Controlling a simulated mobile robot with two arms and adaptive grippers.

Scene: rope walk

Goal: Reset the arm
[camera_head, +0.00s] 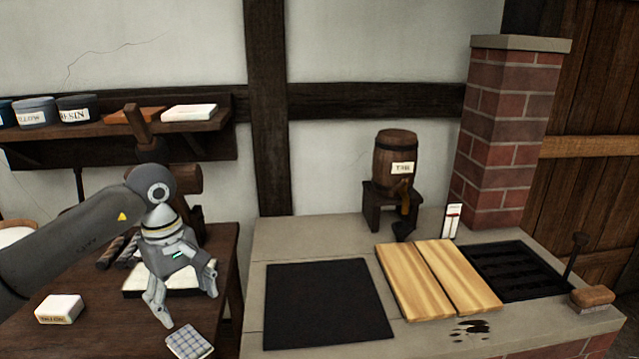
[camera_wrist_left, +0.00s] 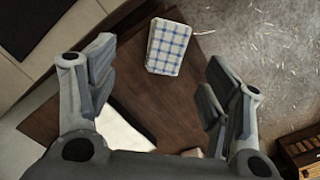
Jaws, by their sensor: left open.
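My left arm (camera_head: 75,230) comes in from the left in the head view. Its gripper (camera_head: 188,308) points down over the wooden table (camera_head: 100,338), in front of a pale, dark-edged pad. The fingers are spread wide with nothing between them. In the left wrist view the same gripper (camera_wrist_left: 155,95) shows its two fingers well apart. A folded blue-and-white checked cloth (camera_head: 189,342) lies on the table just in front of the gripper. It also shows in the left wrist view (camera_wrist_left: 169,47), beyond the fingertips. My right gripper is in neither view.
A white labelled block (camera_head: 59,309) lies on the table at the left. To the right, a stone counter holds a black mat (camera_head: 325,303), wooden boards (camera_head: 437,279), a dark grate (camera_head: 515,270) and a brush (camera_head: 592,297). A small barrel (camera_head: 396,160) stands behind. A wall shelf (camera_head: 100,128) is above.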

